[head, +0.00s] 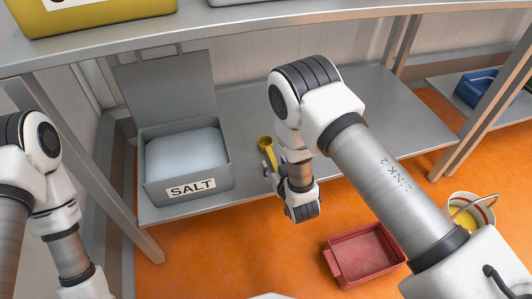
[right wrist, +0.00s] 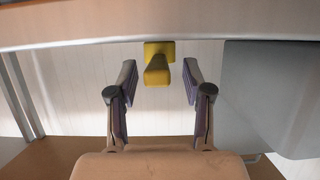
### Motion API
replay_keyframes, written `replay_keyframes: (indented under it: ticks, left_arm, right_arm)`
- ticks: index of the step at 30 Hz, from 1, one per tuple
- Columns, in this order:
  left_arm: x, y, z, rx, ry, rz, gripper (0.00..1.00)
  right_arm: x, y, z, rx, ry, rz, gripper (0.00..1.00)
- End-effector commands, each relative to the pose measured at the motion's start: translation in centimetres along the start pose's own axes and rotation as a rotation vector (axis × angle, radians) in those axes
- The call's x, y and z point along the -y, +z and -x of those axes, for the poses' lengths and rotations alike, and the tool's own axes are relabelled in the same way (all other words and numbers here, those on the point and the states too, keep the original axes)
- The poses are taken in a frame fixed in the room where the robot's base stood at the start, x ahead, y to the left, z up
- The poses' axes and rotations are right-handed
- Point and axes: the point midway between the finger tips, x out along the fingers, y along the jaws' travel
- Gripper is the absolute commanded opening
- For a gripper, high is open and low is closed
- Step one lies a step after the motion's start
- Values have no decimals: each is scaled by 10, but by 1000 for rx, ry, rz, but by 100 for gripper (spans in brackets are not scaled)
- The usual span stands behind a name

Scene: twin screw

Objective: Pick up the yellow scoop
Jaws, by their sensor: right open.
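The yellow scoop (head: 266,146) lies on the lower grey shelf, just right of the salt box. My right gripper (head: 267,170) is beside its near end, partly hidden by my own arm. In the right wrist view the scoop (right wrist: 158,64) is straight ahead. Its near end shows in the gap between the two open fingers of the right gripper (right wrist: 160,80), with space on both sides. Whether that end is between the fingertips or just beyond them I cannot tell. The left arm comes down at the left edge; its gripper is out of the frame.
An open grey box labelled SALT (head: 190,189) stands on the shelf (head: 400,115), full of white salt. An upper shelf (head: 230,32) hangs above. A red tray (head: 363,256) and a white bucket (head: 470,212) stand on the orange floor. A blue container (head: 478,88) is at right.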

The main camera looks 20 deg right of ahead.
Motion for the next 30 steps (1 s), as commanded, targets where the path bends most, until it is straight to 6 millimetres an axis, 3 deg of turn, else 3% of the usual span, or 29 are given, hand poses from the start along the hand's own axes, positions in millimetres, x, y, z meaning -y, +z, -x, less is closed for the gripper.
replay_keyframes:
  ticks: [1, 4, 11, 12, 16, 30]
  left_arm:
    - [0, 0, -18, -1, 0, 2, 44]
    - [1, -1, -24, -2, 0, 4, 44]
    - [1, -1, -22, -3, -1, 5, 44]
    - [1, -1, -22, -3, -1, 5, 44]
    - [1, -1, -22, -3, -1, 5, 44]
    - [1, -1, -18, -2, 0, 5, 44]
  right_arm:
    - [-1, 8, -14, -5, 1, -1, 50]
    - [-1, 5, -29, -3, 1, -2, 50]
    - [-1, 1, -32, 0, 1, -1, 50]
    - [-1, 1, -32, 0, 1, -1, 46]
    - [-1, 1, -32, 1, 1, -1, 0]
    - [-1, -4, -30, 1, 1, -1, 0]
